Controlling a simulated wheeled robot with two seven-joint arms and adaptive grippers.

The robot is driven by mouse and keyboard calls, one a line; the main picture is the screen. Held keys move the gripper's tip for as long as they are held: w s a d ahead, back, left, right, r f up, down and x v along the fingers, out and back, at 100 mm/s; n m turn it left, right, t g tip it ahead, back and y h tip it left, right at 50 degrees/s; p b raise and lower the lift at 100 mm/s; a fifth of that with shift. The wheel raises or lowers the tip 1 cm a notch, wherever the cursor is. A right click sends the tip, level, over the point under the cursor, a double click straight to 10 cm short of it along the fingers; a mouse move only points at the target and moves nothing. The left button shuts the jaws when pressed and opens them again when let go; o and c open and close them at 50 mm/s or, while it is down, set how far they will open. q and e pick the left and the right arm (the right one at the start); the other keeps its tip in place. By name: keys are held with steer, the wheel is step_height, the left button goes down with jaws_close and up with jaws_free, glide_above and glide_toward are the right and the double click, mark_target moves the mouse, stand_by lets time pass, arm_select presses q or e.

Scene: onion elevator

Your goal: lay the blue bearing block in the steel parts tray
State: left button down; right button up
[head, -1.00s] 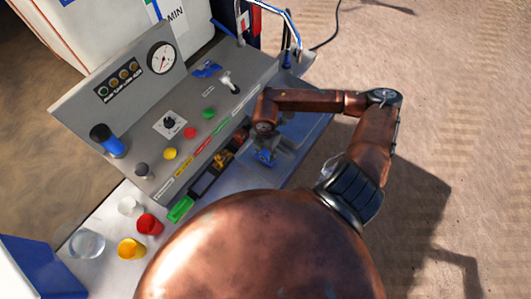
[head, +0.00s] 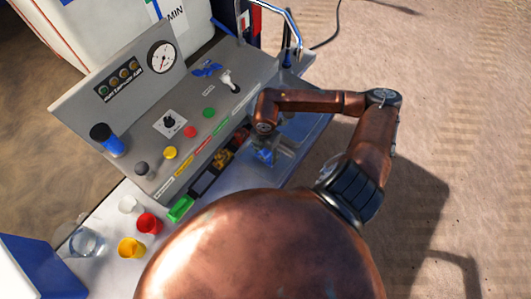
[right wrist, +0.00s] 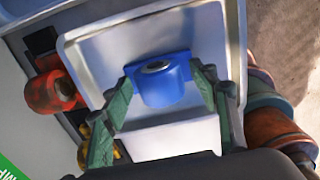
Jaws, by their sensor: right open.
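The blue bearing block (head: 264,156) shows in the head view at the lower end of my right arm. In the right wrist view the blue block (right wrist: 165,85) has a dark round bore at its top. It appears within the rim of the pale steel parts tray (right wrist: 208,28), which also shows in the head view (head: 308,130). My right gripper (right wrist: 162,88) is open, with one green finger on each side of the block. Whether the fingers touch it is unclear. The gripper also shows small in the head view (head: 268,148). My left gripper is not in view.
A grey control panel (head: 140,135) with knobs, a gauge and labels stands left of the tray. A row of compartments with dark and yellow parts (head: 222,160) runs along its front. Red (head: 149,223) and yellow (head: 131,248) cups stand at lower left. Bare floor lies right.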

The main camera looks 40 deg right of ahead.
mark_target(266, 152)
step_height(266, 152, up, 12)
steer(key=b, duration=0.1)
steer(key=shift+r, duration=0.1)
stand_by(0.7)
